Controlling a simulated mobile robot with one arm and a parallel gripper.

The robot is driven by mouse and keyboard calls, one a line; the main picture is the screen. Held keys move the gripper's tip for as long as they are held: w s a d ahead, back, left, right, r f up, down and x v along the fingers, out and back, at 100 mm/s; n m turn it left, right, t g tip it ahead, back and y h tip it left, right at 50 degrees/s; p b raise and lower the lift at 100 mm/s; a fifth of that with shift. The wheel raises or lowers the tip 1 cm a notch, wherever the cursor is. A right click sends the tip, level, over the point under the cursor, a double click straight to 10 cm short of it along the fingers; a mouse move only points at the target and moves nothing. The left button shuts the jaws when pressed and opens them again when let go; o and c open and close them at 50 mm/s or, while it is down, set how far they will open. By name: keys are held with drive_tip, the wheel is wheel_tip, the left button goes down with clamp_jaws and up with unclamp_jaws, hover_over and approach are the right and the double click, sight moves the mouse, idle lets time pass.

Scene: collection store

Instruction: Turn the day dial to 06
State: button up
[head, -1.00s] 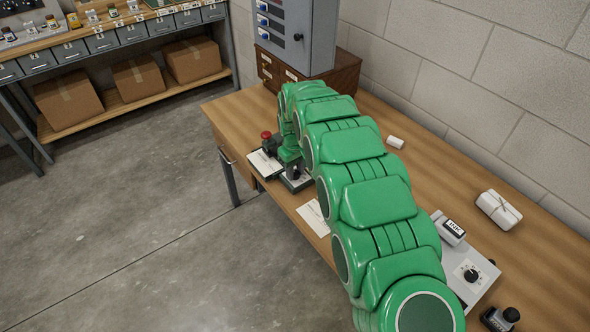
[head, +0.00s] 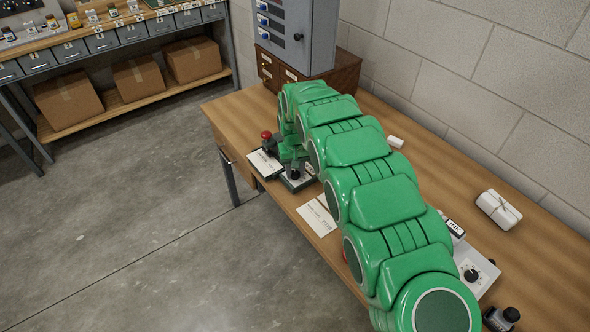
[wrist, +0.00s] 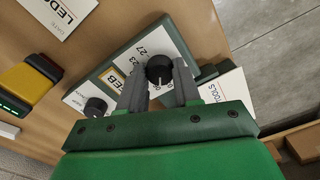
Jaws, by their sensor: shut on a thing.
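A date stamp-like unit with a dark green frame and white plate (wrist: 82,92) lies on the table. In the wrist view its plate shows a window ending in "EB" and the numbers 23 and 27. The black day dial (wrist: 160,72) is beside those numbers, with a pale pointer mark. My gripper (wrist: 160,84) is shut on this dial, one finger on each side. A second black knob (wrist: 95,107) sits to the left, outside the fingers. In the head view the unit (head: 300,184) is partly hidden by my arm. The dial's exact reading is not legible.
A card marked "LED" (wrist: 62,14) and a yellow-and-black device (wrist: 28,84) lie nearby. A "TOOLS" card (wrist: 226,96) is close on the right. In the head view a red-topped button (head: 266,136), white parcel (head: 498,209) and grey dial box (head: 476,270) share the table.

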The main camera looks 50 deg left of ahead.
sight(296, 172)
drive_tip(key=shift+m, duration=0.6)
drive_tip(key=o, duration=1)
drive_tip(key=shift+o, duration=0.2)
drive_tip(key=shift+r, duration=0.1)
drive_tip(key=shift+r, duration=3.85)
drive_tip(key=shift+w, duration=0.1)
